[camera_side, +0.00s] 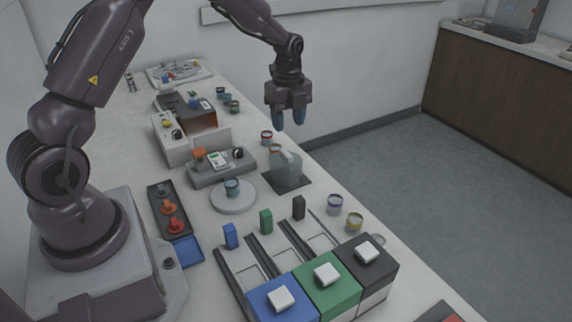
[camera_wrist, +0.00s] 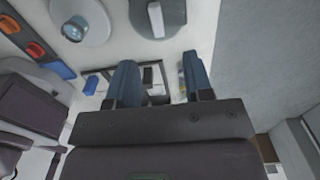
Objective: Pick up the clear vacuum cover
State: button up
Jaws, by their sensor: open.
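The clear vacuum cover (camera_side: 287,163) is a see-through dome standing on a dark square pad at the bench's right edge. In the wrist view its pale handle (camera_wrist: 155,19) shows near the top, over the dark pad (camera_wrist: 172,12). My gripper (camera_side: 289,118) is open and empty, pointing down in the air above the cover and apart from it. In the wrist view the two blue fingers of my gripper (camera_wrist: 160,82) are spread, with the cover ahead of them toward the top edge. The cover's clear walls are hard to make out.
A round grey plate (camera_side: 234,203) with a small cup stands left of the cover. A small jar (camera_side: 266,138) stands close behind it. Blue, green (camera_side: 325,290) and black boxes fill the front. Two jars (camera_side: 354,221) stand near the right edge.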

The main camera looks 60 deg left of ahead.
aim_at(286, 153)
jog(key=f, duration=0.9)
jog(key=shift+s+a+f, duration=0.2)
grip_shut()
